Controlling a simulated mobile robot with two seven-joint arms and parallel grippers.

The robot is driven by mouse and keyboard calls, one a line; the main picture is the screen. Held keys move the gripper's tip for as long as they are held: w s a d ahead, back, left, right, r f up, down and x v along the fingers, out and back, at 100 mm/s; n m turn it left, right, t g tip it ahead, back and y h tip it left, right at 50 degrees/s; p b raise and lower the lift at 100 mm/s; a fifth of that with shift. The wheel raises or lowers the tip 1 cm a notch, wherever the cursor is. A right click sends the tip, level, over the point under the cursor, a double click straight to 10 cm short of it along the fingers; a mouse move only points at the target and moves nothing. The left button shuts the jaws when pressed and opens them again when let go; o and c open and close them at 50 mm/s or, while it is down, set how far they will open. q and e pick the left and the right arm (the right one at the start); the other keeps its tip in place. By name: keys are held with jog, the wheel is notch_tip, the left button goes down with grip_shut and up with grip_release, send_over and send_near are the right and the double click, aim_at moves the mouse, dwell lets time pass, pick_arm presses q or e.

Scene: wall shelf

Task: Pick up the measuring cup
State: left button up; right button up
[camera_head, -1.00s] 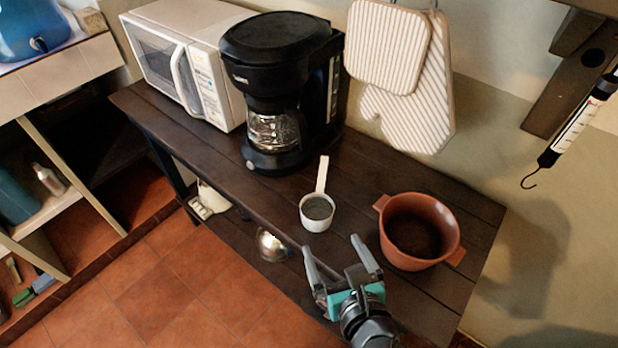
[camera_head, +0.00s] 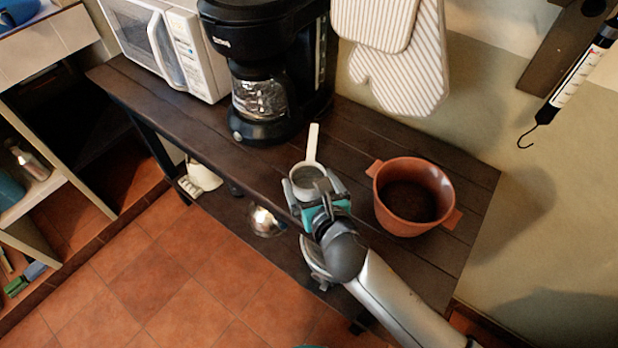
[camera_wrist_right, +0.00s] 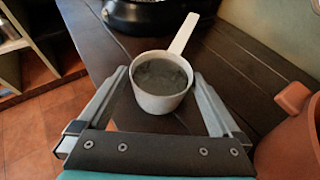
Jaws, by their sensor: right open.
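The measuring cup (camera_head: 308,176) is white with a grey inside and a straight white handle pointing back toward the coffee maker. It stands on the dark wooden table (camera_head: 453,178). My right gripper (camera_head: 314,190) is open, with one finger on each side of the cup's bowl. In the right wrist view the cup (camera_wrist_right: 161,82) sits between the open fingers (camera_wrist_right: 163,92), and gaps show beside it. My left gripper is in neither view.
A terracotta pot (camera_head: 408,197) stands close on the right of my right gripper. A black coffee maker (camera_head: 262,75) and a white microwave (camera_head: 168,50) stand behind. Striped oven mitts (camera_head: 405,60) hang on the wall. The table's front edge is close.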

aim_at(304, 171)
jog(key=x, duration=0.3)
jog(key=shift+w+f+b, duration=0.2)
jog(key=shift+w+b, duration=0.05)
jog(key=shift+b, duration=0.15)
jog(key=shift+c, duration=0.4)
jog(key=c, duration=1.2)
jog(key=shift+r, duration=0.1)
jog(key=shift+c, duration=0.2)
jog(key=shift+r+p, duration=0.65)
jog(key=shift+r, duration=0.6)
notch_tip(304, 171, up, 17)
jog(key=p, duration=0.6)
jog(key=shift+r, duration=0.2)
